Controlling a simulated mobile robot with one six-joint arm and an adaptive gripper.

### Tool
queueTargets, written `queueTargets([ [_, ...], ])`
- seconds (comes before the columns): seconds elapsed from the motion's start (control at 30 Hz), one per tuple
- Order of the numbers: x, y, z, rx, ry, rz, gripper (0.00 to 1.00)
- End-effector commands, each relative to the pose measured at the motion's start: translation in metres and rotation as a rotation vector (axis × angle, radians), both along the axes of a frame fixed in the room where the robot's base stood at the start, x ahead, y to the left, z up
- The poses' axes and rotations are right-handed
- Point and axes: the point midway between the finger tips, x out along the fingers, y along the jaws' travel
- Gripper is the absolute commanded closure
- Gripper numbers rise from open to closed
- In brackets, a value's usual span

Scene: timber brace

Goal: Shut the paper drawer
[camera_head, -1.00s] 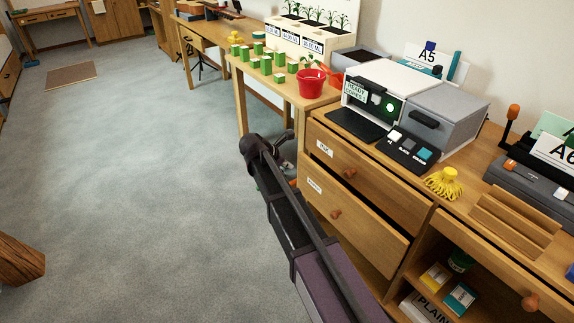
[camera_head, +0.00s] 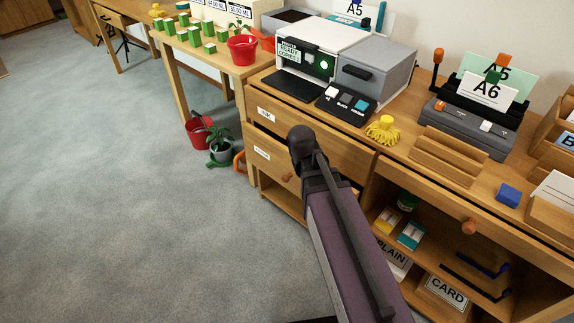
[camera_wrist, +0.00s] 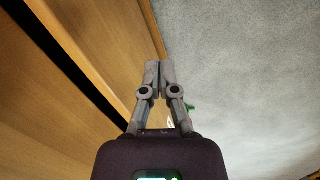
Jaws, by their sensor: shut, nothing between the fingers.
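In the head view, two stacked wooden drawers stand under the printer: an upper drawer (camera_head: 285,112) and a lower drawer (camera_head: 268,160). Each has a small white label, too small to read surely, so I cannot tell which is the paper drawer. The lower front appears to stand out a little. My arm hides the right part of both fronts. In the wrist view, my gripper (camera_wrist: 160,66) is shut and empty, its fingertips over the edge between a wooden panel (camera_wrist: 110,50) and the floor. A dark gap runs between the wooden panels there. Contact cannot be told.
The printer (camera_head: 320,55) and a yellow tufted object (camera_head: 383,130) stand on the bench top. Right of my arm is an open shelf with boxes (camera_head: 443,290). Floor further left is clear.

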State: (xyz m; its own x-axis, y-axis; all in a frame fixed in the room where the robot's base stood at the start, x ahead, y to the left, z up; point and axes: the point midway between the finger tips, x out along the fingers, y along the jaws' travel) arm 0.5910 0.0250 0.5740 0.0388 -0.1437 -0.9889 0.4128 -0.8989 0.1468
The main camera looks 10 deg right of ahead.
Motion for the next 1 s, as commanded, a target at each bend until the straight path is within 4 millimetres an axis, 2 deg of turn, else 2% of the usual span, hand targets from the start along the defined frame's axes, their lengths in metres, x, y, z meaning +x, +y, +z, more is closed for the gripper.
queueTargets([
  [0.03,-0.017,-0.008,-0.001,0.031,-0.001,-0.085,1.00],
  [0.23,-0.045,-0.022,-0.002,0.120,0.004,-0.337,1.00],
  [0.4,-0.054,-0.025,-0.002,0.149,0.008,-0.421,1.00],
  [0.67,-0.054,-0.025,-0.002,0.152,0.008,-0.430,1.00],
  [0.7,-0.054,-0.025,-0.002,0.152,0.008,-0.430,0.94],
  [0.77,-0.054,-0.025,-0.002,0.152,0.008,-0.429,0.76],
  [0.87,-0.054,-0.025,-0.002,0.151,0.008,-0.429,0.47],
  [0.9,-0.053,-0.025,-0.002,0.151,0.008,-0.429,0.43],
  [1.0,-0.054,-0.025,-0.002,0.151,0.008,-0.428,0.43],
])
